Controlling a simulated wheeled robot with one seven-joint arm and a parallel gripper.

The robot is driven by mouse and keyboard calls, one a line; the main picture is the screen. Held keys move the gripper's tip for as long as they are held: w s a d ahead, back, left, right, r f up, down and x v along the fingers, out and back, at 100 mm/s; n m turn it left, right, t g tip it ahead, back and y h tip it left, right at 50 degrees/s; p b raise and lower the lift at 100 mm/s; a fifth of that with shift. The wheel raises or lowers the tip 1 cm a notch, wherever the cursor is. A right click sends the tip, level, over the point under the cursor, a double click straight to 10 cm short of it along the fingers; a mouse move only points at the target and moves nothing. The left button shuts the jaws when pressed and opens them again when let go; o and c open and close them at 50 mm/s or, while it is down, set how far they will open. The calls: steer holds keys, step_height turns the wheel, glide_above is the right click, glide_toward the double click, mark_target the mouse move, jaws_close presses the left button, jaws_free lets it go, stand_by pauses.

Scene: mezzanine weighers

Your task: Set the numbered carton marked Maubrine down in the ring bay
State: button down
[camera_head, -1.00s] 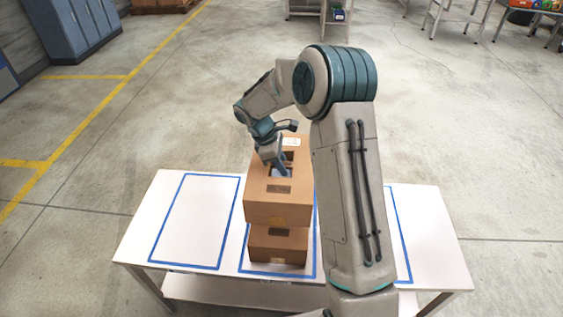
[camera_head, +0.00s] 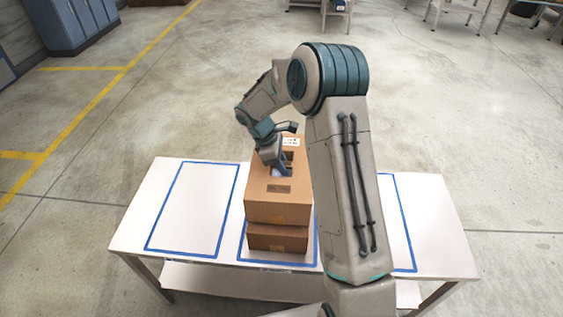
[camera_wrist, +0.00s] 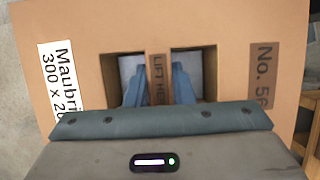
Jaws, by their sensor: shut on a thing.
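The Maubrine carton (camera_head: 265,211) is a brown box above the middle of the table in the head view. In the head view my gripper (camera_head: 276,168) is over the carton's top. A lower brown carton (camera_head: 277,242) stands in the middle blue-outlined bay, directly under the held one. I cannot tell whether they touch. No ring mark is readable.
The white table (camera_head: 132,232) has a bare left bay (camera_head: 195,210) outlined in blue. The right bay (camera_head: 405,225) is partly hidden behind my arm. A shelf (camera_head: 230,283) runs below the tabletop. Blue cabinets (camera_head: 75,22) stand far back left, on open concrete floor.

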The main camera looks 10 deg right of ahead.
steer(key=shift+f+b, duration=0.3)
steer(key=shift+f, duration=0.4)
steer(key=shift+f, duration=0.25)
steer(key=c, duration=1.2)
jaws_free()
steer(key=shift+o, duration=0.2)
